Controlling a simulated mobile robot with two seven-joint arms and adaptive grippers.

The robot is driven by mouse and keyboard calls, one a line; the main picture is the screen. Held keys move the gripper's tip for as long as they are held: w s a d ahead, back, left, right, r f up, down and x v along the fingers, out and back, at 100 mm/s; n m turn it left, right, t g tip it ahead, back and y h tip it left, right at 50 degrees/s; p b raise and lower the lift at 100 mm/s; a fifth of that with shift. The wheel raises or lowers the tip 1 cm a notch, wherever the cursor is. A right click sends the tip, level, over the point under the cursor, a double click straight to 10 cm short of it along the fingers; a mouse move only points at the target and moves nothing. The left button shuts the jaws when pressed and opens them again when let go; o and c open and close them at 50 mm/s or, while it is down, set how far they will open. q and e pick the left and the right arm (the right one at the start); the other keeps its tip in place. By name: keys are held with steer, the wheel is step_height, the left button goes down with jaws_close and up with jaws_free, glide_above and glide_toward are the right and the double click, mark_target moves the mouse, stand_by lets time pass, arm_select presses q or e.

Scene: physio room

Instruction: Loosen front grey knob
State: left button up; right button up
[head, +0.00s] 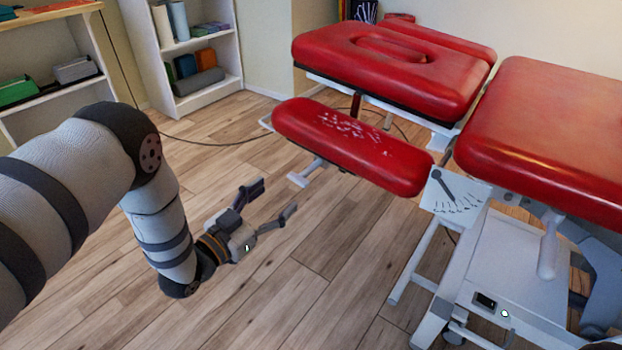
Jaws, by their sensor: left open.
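My left gripper (274,200) is open and empty, above the wooden floor, with its fingers pointing right toward the treatment table. A narrow red armrest pad (345,145) with white marks lies to its upper right. A pale grey handle-like piece (306,173) sticks out below this pad toward the gripper, with a clear gap between them. It may be the front grey knob, but I cannot tell for sure. My right gripper is not in view.
The table has a red headrest with a slot (390,62) and a large red cushion (550,140). Its white frame (500,265) and an angle-scale plate (455,195) stand at right. Shelves (205,95) stand behind. A dark cable (205,142) crosses the floor. Floor around the gripper is clear.

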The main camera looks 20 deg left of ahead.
mark_target(296, 181)
arm_select(q)
steer(key=x, duration=0.2)
steer(key=b+x, duration=0.1)
steer(key=x, duration=0.2)
steer(key=b+x, duration=0.1)
steer(key=x, duration=0.1)
steer(key=shift+w+d+f, duration=0.1)
steer(key=shift+w+f, duration=0.2)
steer(key=shift+w+d+r, duration=0.15)
steer(key=shift+w+d, duration=0.05)
steer(key=shift+w, duration=0.35)
steer(key=c, duration=1.2)
